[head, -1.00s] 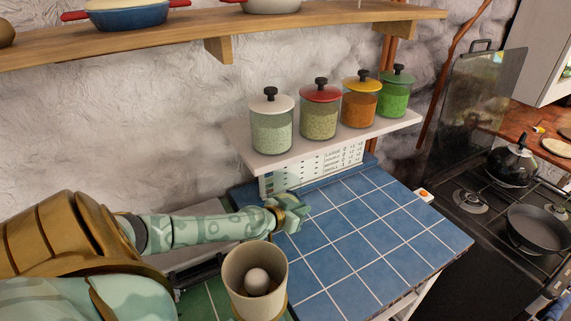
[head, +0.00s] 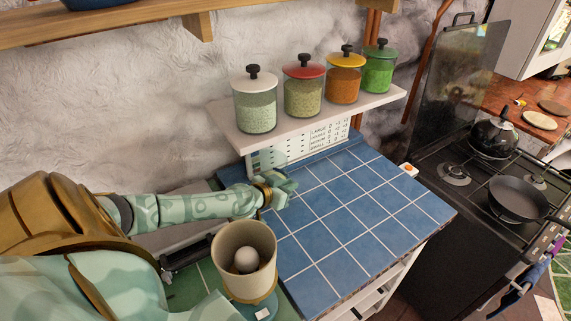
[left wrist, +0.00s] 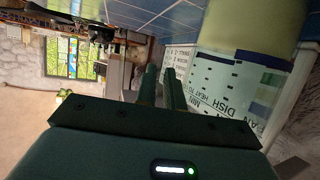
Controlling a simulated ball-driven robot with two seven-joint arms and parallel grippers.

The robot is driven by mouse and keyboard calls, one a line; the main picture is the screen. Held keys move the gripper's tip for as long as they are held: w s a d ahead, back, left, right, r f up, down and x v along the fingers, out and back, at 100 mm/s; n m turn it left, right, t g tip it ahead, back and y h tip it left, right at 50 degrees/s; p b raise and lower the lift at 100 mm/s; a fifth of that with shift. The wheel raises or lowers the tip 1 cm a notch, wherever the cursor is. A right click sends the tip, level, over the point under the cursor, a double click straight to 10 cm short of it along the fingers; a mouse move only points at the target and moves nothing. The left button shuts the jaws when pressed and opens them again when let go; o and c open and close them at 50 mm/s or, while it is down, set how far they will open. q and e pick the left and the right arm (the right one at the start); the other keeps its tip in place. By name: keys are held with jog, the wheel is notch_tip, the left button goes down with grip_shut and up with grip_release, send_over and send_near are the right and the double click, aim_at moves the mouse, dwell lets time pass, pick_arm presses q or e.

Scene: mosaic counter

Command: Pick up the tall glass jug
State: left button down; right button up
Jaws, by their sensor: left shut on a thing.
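My left gripper (head: 280,189) is over the back left part of the blue tiled counter (head: 345,225), near the wall chart. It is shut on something. A faint, see-through greenish shape (head: 268,160) shows just above it, in front of the chart; it looks like the glass jug, but its outline is too faint to be sure. In the left wrist view the two dark fingers (left wrist: 160,88) stand a small gap apart, and what lies between them is unclear. A pale yellow-green rounded shape (left wrist: 245,25) is beside them. My right gripper is out of view.
A white shelf (head: 300,116) above the counter's back edge holds white-, red-, yellow- and green-lidded jars (head: 303,88). The chart (head: 328,132) is below it. The stove at right holds a black kettle (head: 494,136) and a pan (head: 519,198). The counter's middle and right are clear.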

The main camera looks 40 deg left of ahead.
pick_arm(q)
jog(key=w+d+r+p, duration=0.2)
jog(key=w+d+r, duration=0.1)
jog(key=w+d, duration=0.8)
jog(key=w, duration=0.2)
jog(key=shift+w+d, duration=0.4)
jog(key=shift+d, duration=0.1)
